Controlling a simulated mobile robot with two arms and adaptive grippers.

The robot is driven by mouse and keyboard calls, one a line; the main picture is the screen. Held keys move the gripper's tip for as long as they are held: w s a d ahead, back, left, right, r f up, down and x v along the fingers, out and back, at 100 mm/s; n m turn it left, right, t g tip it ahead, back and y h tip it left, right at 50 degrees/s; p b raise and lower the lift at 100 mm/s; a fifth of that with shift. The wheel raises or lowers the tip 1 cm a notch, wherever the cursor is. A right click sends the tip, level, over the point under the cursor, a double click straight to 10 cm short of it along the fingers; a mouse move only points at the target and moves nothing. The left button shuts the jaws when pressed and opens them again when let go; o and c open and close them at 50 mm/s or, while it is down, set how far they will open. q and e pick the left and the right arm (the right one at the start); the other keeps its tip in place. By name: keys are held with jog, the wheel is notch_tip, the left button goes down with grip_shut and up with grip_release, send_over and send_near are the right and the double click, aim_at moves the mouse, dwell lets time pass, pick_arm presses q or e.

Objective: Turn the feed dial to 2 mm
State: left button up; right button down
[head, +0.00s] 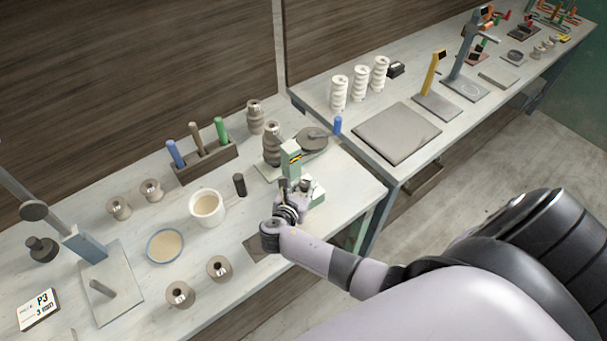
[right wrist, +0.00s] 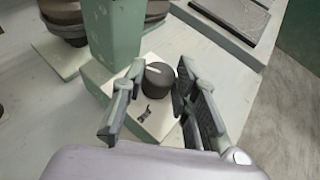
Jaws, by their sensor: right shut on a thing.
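The feed dial (right wrist: 158,82) is a dark round knob with a white pointer line on its top, seen in the right wrist view. It sits on a pale green-grey block (right wrist: 105,82) at the foot of a green column (right wrist: 113,30). A small dark mark shows on the block's pale face in front of the knob; I cannot read a scale value. My right gripper (right wrist: 161,74) has a finger on each side of the knob and is shut on it. In the head view my right gripper (head: 297,187) hides the dial at the column (head: 291,160). My left gripper is not in view.
A round grey turntable (head: 311,134) stands behind the column. A dark cylinder (head: 239,185), a white cup (head: 206,207) and clay spools (head: 219,268) stand to the left. A card (head: 39,309) reading P3 lies at lower left. A second table (head: 330,118) adjoins on the right.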

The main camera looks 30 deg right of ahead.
jog(key=c, duration=1.2)
grip_release()
jog(key=shift+c, duration=0.2)
jog(key=v, duration=1.2)
